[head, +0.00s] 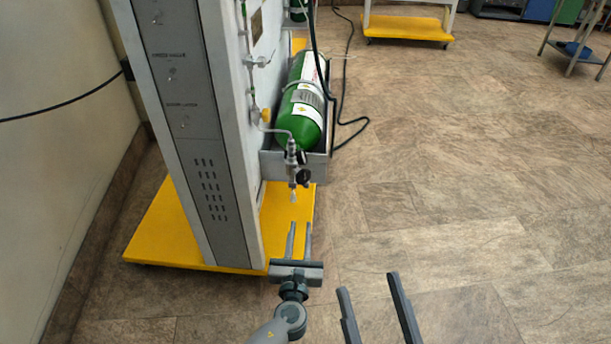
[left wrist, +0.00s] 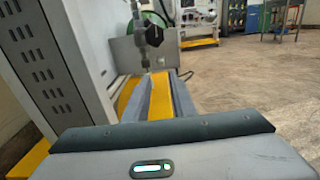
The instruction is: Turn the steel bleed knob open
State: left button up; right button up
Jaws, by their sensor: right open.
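A green oxygen cylinder (head: 301,108) lies in a bracket on the trainer, with a metal valve assembly (head: 291,158) at its near end. A dark knob (head: 304,176) sits on the assembly's right side. A small pale metal piece, apparently the steel bleed knob (head: 293,196), hangs at its bottom. My left gripper (head: 299,226) is open and empty, just below and nearer than that piece, apart from it. In the left wrist view the valve assembly (left wrist: 150,32) hangs beyond the finger gap. My right gripper (head: 368,282) is open and empty, lower right, over the floor.
The trainer's grey panel (head: 190,120) stands left of my left gripper on a yellow base (head: 165,230). A black hose (head: 352,122) hangs beside the cylinder. Another yellow-based unit (head: 408,27) stands farther back. The floor to the right is clear.

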jog(key=shift+s+f, duration=0.25)
jog(key=shift+f, duration=0.05)
pick_arm(q)
jog(key=shift+w, duration=0.1)
